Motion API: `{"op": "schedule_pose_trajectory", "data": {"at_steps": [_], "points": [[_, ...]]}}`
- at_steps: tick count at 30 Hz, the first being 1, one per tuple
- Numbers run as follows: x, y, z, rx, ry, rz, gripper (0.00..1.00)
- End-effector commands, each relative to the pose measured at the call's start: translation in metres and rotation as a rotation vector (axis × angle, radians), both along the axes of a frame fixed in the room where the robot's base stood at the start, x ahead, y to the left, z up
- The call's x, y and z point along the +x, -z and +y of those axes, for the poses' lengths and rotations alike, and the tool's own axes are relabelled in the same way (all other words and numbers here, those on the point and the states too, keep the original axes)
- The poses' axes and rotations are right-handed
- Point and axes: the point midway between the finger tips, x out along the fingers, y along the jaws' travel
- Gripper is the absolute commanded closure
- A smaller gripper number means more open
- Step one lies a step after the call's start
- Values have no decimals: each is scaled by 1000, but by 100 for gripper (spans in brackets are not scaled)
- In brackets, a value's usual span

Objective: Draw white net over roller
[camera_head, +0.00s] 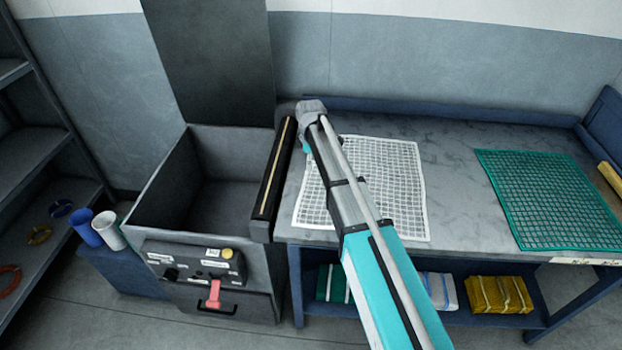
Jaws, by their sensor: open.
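The white net (395,190) lies flat on the grey table top, partly covered by my arm. Its left edge is near the roller but apart from it. The roller (268,185), dark with a yellowish strip along it, runs between the table's left edge and the open grey bin. My arm reaches from the lower right over the net, and its far end is above the table near the roller's far end. My gripper's fingers do not show; they seem hidden behind the arm's end.
A green net (560,200) lies on the table's right part. The open grey bin (150,200) stands left, with a control panel (195,268) and a red lever (214,292) on its front. Folded nets, one yellow (498,295), lie on the shelf below. Blue and white cups stand far left.

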Motion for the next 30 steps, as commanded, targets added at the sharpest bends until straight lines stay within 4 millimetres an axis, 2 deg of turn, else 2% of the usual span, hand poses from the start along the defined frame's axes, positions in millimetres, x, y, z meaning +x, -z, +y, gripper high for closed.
{"op": "schedule_pose_trajectory", "data": {"at_steps": [1, 3, 12, 30], "points": [[0, 9, 0, 0, 0, 0, 36], [0, 15, 0, 0, 0, 0, 36], [0, 33, 0, 0, 0, 0, 36], [0, 36, 0, 0, 0, 0, 36]]}}
